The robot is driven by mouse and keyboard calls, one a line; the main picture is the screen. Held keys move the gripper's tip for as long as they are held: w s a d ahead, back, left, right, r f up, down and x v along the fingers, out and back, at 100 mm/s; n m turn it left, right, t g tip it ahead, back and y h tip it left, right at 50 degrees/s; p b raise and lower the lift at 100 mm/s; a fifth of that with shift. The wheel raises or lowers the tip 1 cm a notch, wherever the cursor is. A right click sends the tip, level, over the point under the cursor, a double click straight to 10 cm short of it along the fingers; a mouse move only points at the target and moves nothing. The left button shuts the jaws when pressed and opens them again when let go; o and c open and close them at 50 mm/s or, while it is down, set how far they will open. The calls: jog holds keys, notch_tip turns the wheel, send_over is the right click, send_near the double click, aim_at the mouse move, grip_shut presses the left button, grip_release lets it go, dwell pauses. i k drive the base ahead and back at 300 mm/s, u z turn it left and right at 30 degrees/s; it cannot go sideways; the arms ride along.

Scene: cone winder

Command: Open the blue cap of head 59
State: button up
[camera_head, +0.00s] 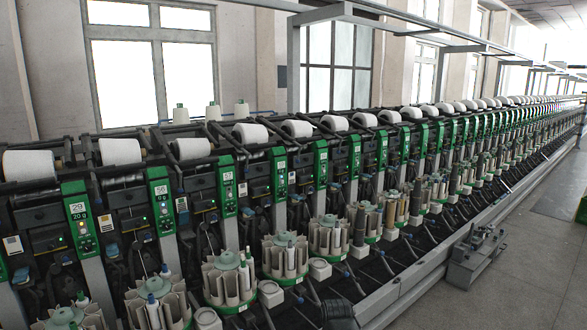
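A long row of winding heads runs from the left front to the far right, each with a green panel. Small blue tips show on tubes in the round magazines, such as the near blue tip (152,298). I cannot make out a blue cap that surely belongs to head 59. My gripper does not show clearly anywhere.
Round magazines (229,284) holding pale tubes stand out in front of the heads. A grey wheeled-looking unit (475,250) sits by the low rail (400,291). A dark object (337,312) shows at the bottom edge. Grey floor (520,235) is open at the right.

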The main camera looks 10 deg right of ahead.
aim_at(247, 211)
jog(key=u, duration=0.15)
jog(key=i, duration=0.9)
jog(key=z, duration=0.1)
